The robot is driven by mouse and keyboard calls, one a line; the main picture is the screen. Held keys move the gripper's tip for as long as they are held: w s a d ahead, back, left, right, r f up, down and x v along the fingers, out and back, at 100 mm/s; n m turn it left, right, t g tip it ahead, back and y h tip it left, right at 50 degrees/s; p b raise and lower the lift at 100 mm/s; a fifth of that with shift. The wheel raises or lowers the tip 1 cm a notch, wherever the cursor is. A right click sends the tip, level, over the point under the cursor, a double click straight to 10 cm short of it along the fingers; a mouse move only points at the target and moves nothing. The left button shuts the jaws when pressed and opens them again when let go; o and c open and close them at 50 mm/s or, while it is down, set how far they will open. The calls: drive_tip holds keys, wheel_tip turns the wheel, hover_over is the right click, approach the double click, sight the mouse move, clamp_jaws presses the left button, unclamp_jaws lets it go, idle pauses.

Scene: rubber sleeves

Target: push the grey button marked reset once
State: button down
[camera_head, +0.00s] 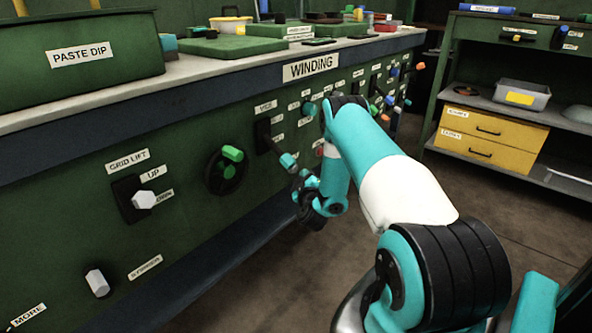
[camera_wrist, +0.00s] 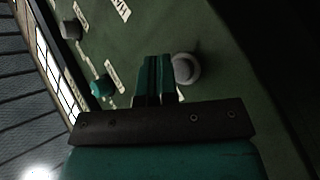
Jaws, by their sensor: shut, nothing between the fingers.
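In the wrist view my gripper (camera_wrist: 156,62) is shut and empty, its two fingers together. A round grey button (camera_wrist: 187,68) with a paler rim sits on the green panel just right of the fingertips. I cannot tell whether they touch it, and no reset marking is legible on it. Another grey knob or button (camera_wrist: 72,29) is at the upper left, and a teal one (camera_wrist: 101,86) is left of the fingers. In the head view my arm reaches low to the panel's front; the fingertips and grey button cannot be made out there.
The green panel (camera_head: 60,215) carries a green-handled wheel (camera_head: 226,170), a pale grid lift knob (camera_head: 145,200) and a lower pale knob (camera_head: 97,282). Several coloured controls run beyond my arm. A shelf unit with yellow drawers (camera_head: 487,140) stands right; the floor between is clear.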

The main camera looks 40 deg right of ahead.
drive_tip(key=shift+s+d, duration=0.2)
drive_tip(key=shift+s, duration=2.2)
